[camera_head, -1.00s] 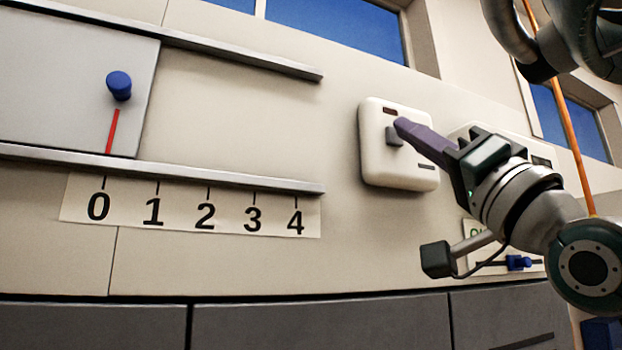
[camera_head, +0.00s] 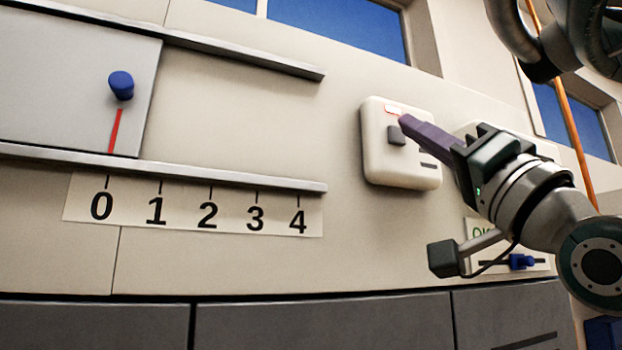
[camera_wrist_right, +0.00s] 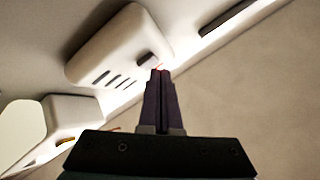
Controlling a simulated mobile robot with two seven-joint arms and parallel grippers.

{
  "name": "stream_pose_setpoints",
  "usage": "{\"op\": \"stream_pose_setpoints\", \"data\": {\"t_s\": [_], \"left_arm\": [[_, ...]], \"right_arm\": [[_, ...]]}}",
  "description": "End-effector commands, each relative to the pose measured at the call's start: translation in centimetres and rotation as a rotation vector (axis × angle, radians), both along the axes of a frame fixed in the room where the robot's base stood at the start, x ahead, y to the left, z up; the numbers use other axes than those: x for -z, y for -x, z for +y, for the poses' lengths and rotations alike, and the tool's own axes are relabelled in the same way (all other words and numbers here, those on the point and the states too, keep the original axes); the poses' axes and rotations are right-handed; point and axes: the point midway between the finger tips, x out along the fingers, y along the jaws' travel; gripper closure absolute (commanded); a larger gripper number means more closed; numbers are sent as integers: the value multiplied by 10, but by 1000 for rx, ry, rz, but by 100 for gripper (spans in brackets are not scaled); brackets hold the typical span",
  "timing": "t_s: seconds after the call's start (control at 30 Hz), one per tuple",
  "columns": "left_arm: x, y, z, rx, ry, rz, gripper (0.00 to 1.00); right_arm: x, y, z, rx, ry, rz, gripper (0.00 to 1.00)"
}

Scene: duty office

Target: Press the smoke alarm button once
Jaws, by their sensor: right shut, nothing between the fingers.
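The smoke alarm (camera_head: 385,165) is a white rounded box on the wall, right of centre in the head view. Its grey square button (camera_head: 396,135) shows just left of my right fingertips. A small red light (camera_head: 392,109) above the button is lit. My right gripper (camera_head: 405,122) is shut and empty, its purple fingers pointing at the alarm's face. In the right wrist view the alarm (camera_wrist_right: 118,45) is ahead, and the shut fingertips (camera_wrist_right: 159,72) are close by the dark button (camera_wrist_right: 147,60). Whether they touch it I cannot tell. My left gripper is out of view.
A sliding panel with a blue knob (camera_head: 121,85) and red pointer sits between rails at the left, above a 0 to 4 scale (camera_head: 190,206). A blue slider (camera_head: 520,261) is below my right wrist. An orange pole (camera_head: 572,120) stands at the right.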

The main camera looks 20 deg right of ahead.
Motion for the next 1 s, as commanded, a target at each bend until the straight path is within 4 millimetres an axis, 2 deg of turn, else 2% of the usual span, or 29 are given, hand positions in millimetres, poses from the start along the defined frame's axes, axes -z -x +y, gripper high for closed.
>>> {"op": "stream_pose_setpoints", "data": {"t_s": [0.47, 1.0], "left_arm": [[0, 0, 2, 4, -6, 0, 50], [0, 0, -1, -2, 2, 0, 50]], "right_arm": [[0, 8, -1, 0, -1, -1, 100], [-2, 57, -4, 0, -1, -12, 100]]}}
